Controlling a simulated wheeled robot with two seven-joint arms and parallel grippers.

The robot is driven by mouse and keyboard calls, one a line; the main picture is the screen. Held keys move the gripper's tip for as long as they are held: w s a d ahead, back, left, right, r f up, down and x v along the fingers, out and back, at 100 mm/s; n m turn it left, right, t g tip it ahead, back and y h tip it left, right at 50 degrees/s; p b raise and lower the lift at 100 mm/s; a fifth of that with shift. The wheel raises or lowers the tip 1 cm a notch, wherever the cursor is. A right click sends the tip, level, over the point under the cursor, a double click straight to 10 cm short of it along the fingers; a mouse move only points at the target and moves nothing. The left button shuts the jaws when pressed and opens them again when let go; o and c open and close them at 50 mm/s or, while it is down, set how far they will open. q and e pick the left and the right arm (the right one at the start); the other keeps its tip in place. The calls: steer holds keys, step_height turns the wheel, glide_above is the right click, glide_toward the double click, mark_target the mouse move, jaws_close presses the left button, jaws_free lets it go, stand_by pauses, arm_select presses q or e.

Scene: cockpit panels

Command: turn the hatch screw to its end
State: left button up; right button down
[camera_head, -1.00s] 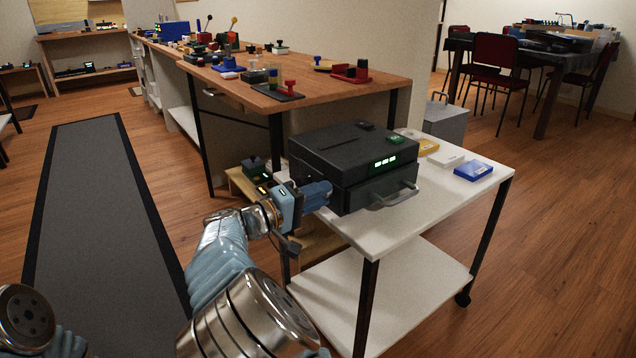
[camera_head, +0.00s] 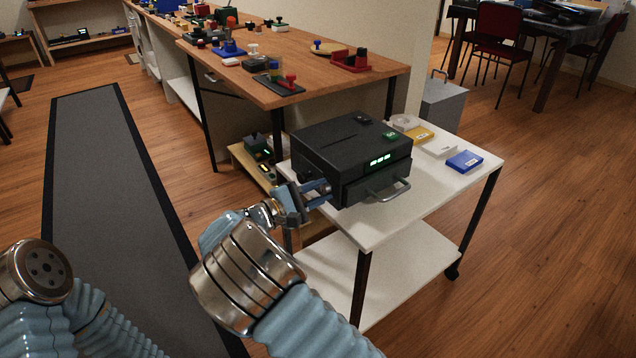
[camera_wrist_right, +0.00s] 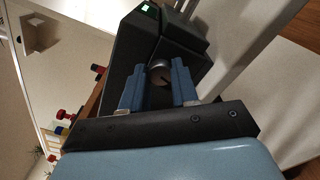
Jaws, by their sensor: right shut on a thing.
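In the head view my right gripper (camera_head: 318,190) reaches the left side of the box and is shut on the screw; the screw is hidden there. The box has a green lit display (camera_head: 381,161) and a front handle (camera_head: 388,190). My left gripper is not in view; only part of my left arm shows at lower left.
The box stands on a white cart (camera_head: 430,190) with a lower shelf. A yellow, a white and a blue block (camera_head: 464,161) lie to its right. A wooden workbench (camera_head: 300,62) with several devices stands behind. A low wooden stand (camera_head: 250,170) is left of the cart.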

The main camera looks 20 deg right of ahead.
steer(key=shift+n+p, duration=0.35)
steer(key=shift+n, duration=0.15)
steer(key=c, duration=0.9)
jaws_free()
steer(key=shift+o, duration=0.2)
steer(key=shift+a, duration=0.15)
steer(key=b+v, duration=0.1)
steer(key=v, duration=1.2)
steer(key=shift+a, duration=0.3)
steer(key=shift+s, duration=0.1)
